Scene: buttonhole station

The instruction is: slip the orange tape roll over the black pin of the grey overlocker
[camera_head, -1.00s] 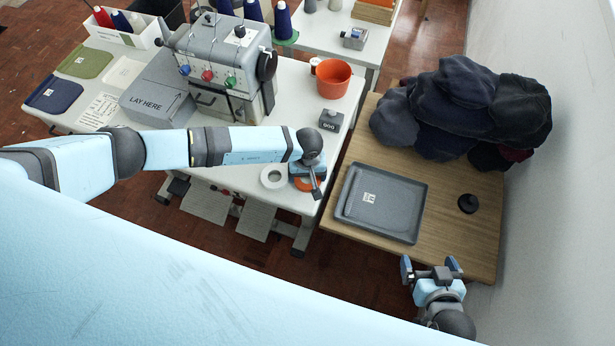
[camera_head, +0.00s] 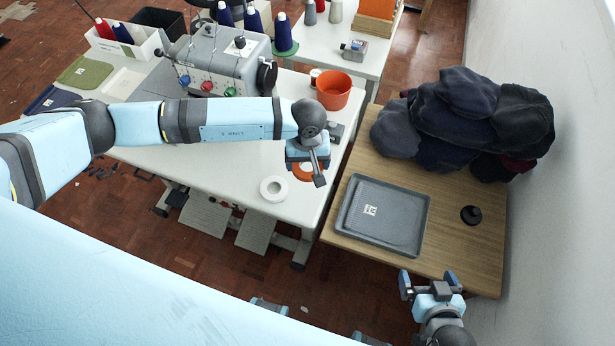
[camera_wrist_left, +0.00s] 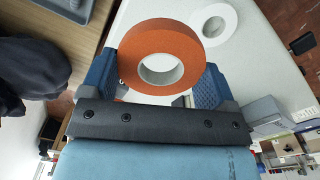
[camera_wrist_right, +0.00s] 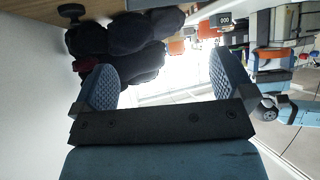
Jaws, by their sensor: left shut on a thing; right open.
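My left gripper (camera_head: 308,165) is shut on the orange tape roll (camera_head: 303,174), over the front right part of the white table. In the left wrist view the orange roll (camera_wrist_left: 122,62) sits between the blue fingers, its hole open and empty. The grey overlocker (camera_head: 222,60) stands at the back of that table, its lower front hidden by my left arm. A small dark upright piece (camera_head: 240,42) shows on its top; I cannot tell surely that it is the black pin. My right gripper (camera_head: 430,284) is open and empty near the wooden table's front edge.
A white tape roll (camera_head: 273,189) lies on the white table (camera_head: 235,165). An orange pot (camera_head: 333,91) stands right of the overlocker.

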